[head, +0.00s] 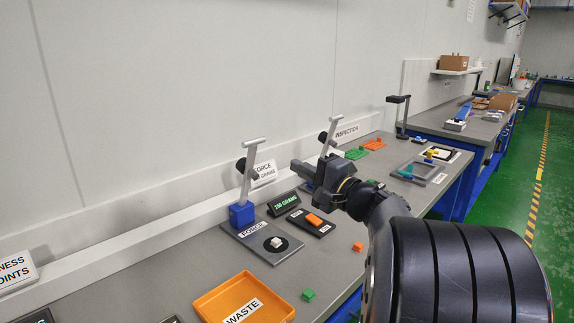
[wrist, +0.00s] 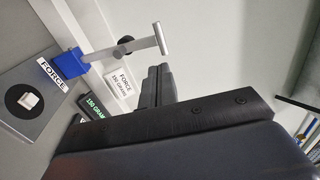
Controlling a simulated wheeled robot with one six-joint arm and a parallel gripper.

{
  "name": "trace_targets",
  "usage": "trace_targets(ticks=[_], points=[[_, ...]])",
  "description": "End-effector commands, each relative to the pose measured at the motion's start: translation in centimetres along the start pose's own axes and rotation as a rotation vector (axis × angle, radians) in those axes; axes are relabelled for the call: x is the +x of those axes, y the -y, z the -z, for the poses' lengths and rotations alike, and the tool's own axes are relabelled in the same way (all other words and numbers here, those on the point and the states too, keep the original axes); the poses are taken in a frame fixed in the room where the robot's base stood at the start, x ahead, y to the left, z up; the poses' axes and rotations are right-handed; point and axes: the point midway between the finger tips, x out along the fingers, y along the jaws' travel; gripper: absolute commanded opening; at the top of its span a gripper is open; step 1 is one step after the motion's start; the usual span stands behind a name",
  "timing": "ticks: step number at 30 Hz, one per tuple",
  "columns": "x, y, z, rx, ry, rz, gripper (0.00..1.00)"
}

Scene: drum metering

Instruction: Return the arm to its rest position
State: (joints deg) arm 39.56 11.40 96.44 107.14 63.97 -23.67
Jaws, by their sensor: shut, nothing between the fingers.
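My gripper (head: 299,168) is held in the air above the bench, pointing left in the head view, near the force station. In the wrist view its fingers (wrist: 157,84) are together with nothing between them. My dark arm reaches up from the lower right of the head view. The force station has a grey plate (head: 285,255), a blue block (head: 242,215) and a tilted grey lever (head: 249,180). A pale cube (head: 276,243) sits on its black disc; it also shows in the wrist view (wrist: 30,100).
An orange waste tray (head: 213,300) stands at the front of the grey bench. A green piece (head: 308,295) and an orange piece (head: 358,246) lie loose. A display (head: 284,204) and a dark plate with an orange block (head: 313,219) are beside the station. The wall rises behind.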

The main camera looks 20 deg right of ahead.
Motion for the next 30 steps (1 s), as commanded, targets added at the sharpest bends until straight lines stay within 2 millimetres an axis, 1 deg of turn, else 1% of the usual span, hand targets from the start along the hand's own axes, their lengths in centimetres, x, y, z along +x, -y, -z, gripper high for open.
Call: trace_targets(ticks=[1, 6, 14, 17, 20, 23, 30], points=[[-0.5, -0.1, 0.1, 0.0, -0.003, -0.001, 0.0], [-1.1, 0.0, 0.0, 0.001, 0.0, -0.001, 0.0], [-1.1, 0.0, 0.0, 0.001, 0.0, -0.001, 0.0], [-0.8, 0.0, 0.0, 0.001, 0.001, -0.001, 0.0], [0.1, 0.0, 0.0, 0.001, 0.001, -0.001, 0.0], [1.6, 0.1, -0.1, 0.001, 0.003, -0.001, 0.0], [6.4, 0.1, -0.1, 0.002, 0.004, -0.001, 0.0]])
